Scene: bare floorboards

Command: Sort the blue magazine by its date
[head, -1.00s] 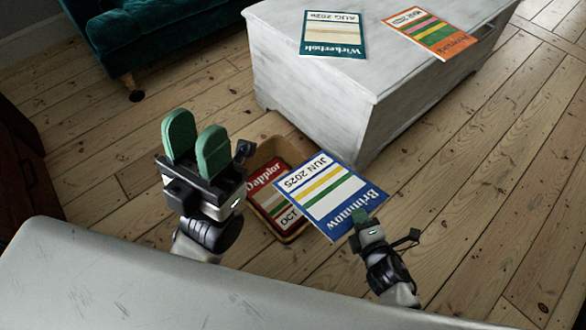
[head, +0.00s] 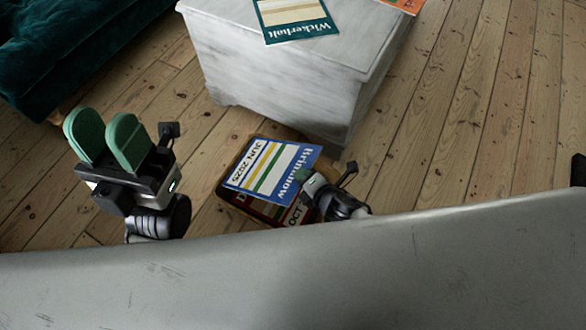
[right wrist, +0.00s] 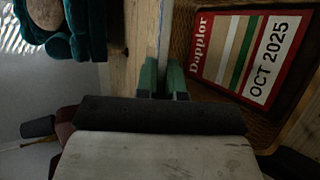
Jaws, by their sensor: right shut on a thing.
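The blue magazine (head: 270,170), marked Brimnow JUN 2025, is held over a brown box (head: 226,196). My right gripper (head: 304,176) is shut on its title end. In the right wrist view the fingers (right wrist: 162,78) pinch the magazine, seen almost edge-on as a thin pale strip. A red magazine (head: 270,208), marked Dapplor OCT 2025, lies in the box, partly hidden by the blue one. Its date shows clearly in the right wrist view (right wrist: 245,60). My left gripper (head: 106,138) is open and empty, left of the box.
A whitewashed chest (head: 290,80) stands behind the box. On it lie a teal Wickerholt magazine (head: 293,18) and an orange magazine (head: 402,4), cut off by the frame. A dark green sofa (head: 75,45) is at the back left. Bare floorboards (head: 470,120) are clear at right.

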